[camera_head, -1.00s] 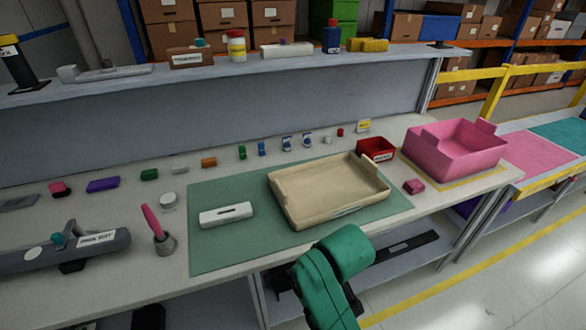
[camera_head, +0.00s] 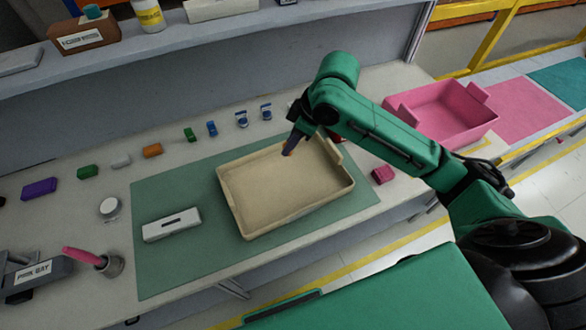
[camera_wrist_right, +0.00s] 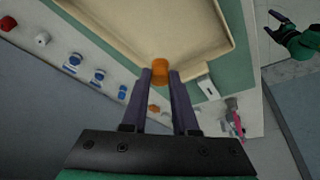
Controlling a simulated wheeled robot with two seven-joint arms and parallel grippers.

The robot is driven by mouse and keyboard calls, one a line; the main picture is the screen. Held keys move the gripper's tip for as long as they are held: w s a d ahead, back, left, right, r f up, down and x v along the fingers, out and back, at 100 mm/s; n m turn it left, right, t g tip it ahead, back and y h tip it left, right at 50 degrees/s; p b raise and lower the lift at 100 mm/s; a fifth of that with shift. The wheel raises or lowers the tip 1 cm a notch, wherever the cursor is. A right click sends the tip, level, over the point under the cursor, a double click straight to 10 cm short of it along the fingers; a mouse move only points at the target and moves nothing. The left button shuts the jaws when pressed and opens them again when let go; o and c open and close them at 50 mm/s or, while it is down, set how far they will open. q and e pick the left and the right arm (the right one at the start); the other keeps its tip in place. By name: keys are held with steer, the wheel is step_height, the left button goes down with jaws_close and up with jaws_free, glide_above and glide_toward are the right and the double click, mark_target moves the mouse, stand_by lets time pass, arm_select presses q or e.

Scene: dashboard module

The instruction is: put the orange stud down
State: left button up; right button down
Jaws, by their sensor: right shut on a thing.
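My right gripper (camera_head: 290,146) reaches in from the right, pointing down at the far part of the beige tray (camera_head: 270,195). In the right wrist view, its two dark fingers (camera_wrist_right: 160,78) are shut on a small orange stud (camera_wrist_right: 160,69) at their tips. The stud appears against the tray's rim and wall in that view; its height above the tray is unclear. In the head view the stud is mostly hidden at the fingertips. My left gripper (camera_wrist_right: 280,20) shows small at the upper right of the right wrist view, away from the tray; its jaws are unclear.
The tray stands on a green mat (camera_head: 160,268) beside a white box (camera_head: 172,224). Several small coloured pieces, including an orange block (camera_head: 152,150), line the back. A pink bin (camera_head: 445,125) and a magenta block (camera_head: 382,174) are to the right.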

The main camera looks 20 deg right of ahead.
steer(key=f+p, duration=0.1)
steer(key=f, duration=0.7)
steer(key=f+p, duration=0.1)
steer(key=f, duration=0.8)
steer(key=shift+s+a+f, duration=0.1)
steer(key=shift+s+a, duration=0.05)
steer(key=shift+s, duration=0.05)
arm_select(q)
steer(key=shift+a+r, duration=0.1)
steer(key=shift+r, duration=0.95)
arm_select(e)
steer(key=shift+f, duration=0.6)
arm_select(q)
steer(key=shift+s+a, duration=0.1)
steer(key=shift+s, duration=0.05)
arm_select(e)
steer(key=c, duration=0.7)
jaws_free()
arm_select(q)
steer(key=shift+f+b, duration=0.4)
steer(key=shift+b, duration=0.05)
arm_select(e)
steer(key=v, duration=1.2)
steer(key=shift+r, duration=0.4)
